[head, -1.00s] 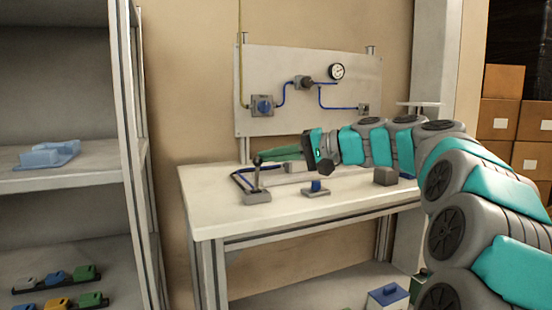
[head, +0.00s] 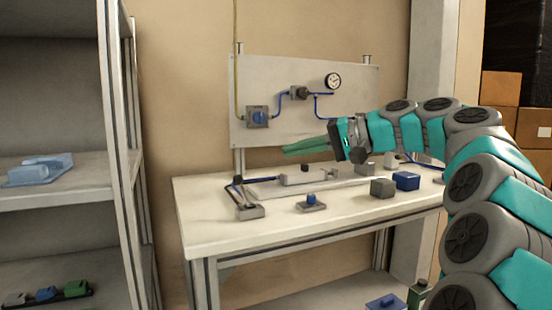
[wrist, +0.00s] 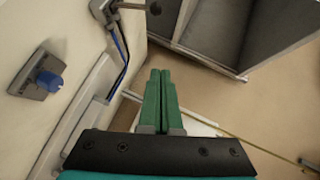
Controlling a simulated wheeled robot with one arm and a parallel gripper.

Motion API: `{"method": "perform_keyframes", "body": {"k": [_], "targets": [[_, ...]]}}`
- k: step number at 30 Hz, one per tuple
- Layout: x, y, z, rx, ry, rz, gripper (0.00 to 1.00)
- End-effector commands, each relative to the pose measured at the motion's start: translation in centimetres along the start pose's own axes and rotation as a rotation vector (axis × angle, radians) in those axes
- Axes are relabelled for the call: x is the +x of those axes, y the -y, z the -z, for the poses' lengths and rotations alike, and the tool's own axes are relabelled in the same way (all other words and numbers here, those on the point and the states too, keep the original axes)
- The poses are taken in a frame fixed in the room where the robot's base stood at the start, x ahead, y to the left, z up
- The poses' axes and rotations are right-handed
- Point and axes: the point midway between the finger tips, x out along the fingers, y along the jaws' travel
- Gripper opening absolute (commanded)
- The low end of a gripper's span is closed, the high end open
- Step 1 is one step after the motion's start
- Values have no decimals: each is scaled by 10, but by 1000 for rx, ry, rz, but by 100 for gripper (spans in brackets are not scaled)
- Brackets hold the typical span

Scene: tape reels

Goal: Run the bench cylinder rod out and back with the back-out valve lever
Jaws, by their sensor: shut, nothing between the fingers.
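My gripper (head: 285,150) has green fingers, pressed together and empty. It is raised above the back of the bench, apart from the lever. The fingers also show in the wrist view (wrist: 159,73). The valve lever (head: 241,189) stands on a grey base at the bench's front left, its dark knob leaning left; the knob also shows at the top of the wrist view (wrist: 154,8). The grey bench cylinder (head: 298,178) lies on a long plate behind, with blue hose at its left. I cannot tell how far its rod is out.
A blue-knobbed fitting (head: 311,203), a grey block (head: 383,188) and a blue box (head: 406,181) stand on the bench (head: 225,230). A panel (head: 350,105) with gauge and blue tubing stands behind. A shelf unit (head: 120,130) is at left.

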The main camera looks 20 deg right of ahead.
Motion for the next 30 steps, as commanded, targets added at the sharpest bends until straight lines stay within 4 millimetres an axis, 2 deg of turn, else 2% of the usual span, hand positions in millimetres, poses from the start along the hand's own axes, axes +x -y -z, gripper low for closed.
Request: {"method": "perform_keyframes", "body": {"k": [3,9,30], "targets": [[-17,3,0,-4,-1,-2,0],[-31,4,0,-1,-1,0,0],[-32,5,-1,-1,0,-1,0]]}}
